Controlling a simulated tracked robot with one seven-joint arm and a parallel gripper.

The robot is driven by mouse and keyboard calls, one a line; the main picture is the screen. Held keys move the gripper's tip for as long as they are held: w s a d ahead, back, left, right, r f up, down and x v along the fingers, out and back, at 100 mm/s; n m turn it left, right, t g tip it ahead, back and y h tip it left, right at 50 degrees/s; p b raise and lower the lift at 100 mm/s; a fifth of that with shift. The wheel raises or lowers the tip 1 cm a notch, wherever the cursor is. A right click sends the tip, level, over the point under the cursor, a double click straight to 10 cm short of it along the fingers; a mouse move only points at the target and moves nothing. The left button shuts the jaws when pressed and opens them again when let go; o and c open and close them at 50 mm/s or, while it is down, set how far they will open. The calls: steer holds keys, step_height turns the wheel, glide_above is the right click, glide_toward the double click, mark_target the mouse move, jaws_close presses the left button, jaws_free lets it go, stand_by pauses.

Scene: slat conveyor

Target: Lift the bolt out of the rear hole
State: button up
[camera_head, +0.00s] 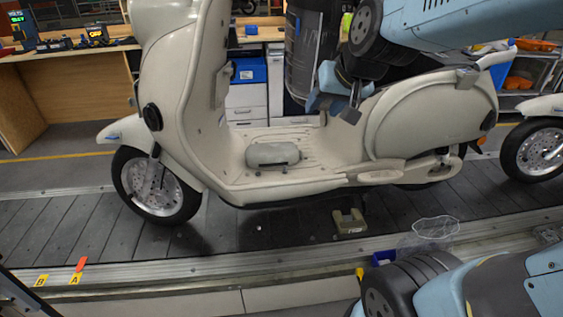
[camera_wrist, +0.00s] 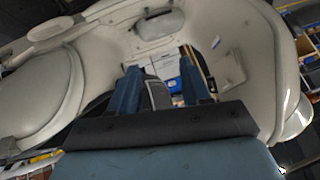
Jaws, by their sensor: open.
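A cream scooter (camera_head: 190,100) stands upright on the slat conveyor. A rounded cover (camera_head: 273,154) lies on its footboard (camera_head: 240,181), and the cover also shows at the top of the wrist view (camera_wrist: 160,24). My gripper (camera_head: 333,108) hangs above the rear of the footboard, in front of the seat area. In the wrist view my gripper (camera_wrist: 160,88) has its two blue fingers apart, with nothing visibly held between them. I cannot make out the bolt or the rear hole in either view.
The slat conveyor (camera_head: 60,219) runs across the picture. A khaki bracket (camera_head: 349,222) and a small shiny piece (camera_head: 259,228) lie on it. A clear mesh basket (camera_head: 432,230) is at the front rail. Another scooter wheel (camera_head: 535,150) stands at right. Wooden workbenches (camera_head: 70,55) stand behind.

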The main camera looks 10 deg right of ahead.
steer(key=shift+m+t+y, duration=0.4)
steer(key=shift+m+t, duration=0.4)
steer(key=shift+m, duration=0.1)
steer(key=w+a+f, duration=0.1)
steer(key=w+a, duration=0.1)
steer(key=w, duration=0.1)
steer(key=w+a+f, duration=0.2)
steer(key=w+a, duration=0.1)
steer(key=w, duration=0.1)
steer(key=w+a+f, duration=0.2)
steer(key=w, duration=0.1)
steer(key=shift+w+a, duration=0.35)
steer(key=shift+w, duration=0.05)
steer(key=shift+c, duration=0.3)
steer(key=w+a+f+m+t+h, duration=0.2)
steer(key=w+a+f, duration=0.35)
steer(key=f, duration=0.35)
steer(key=m+t+h, duration=0.1)
steer(key=m+h, duration=0.2)
steer(key=h, duration=0.6)
glide_toward(284, 167)
steer(key=shift+x, duration=4.15)
steer(key=shift+s+f, duration=0.1)
steer(key=shift+c, duration=0.5)
jaws_close()
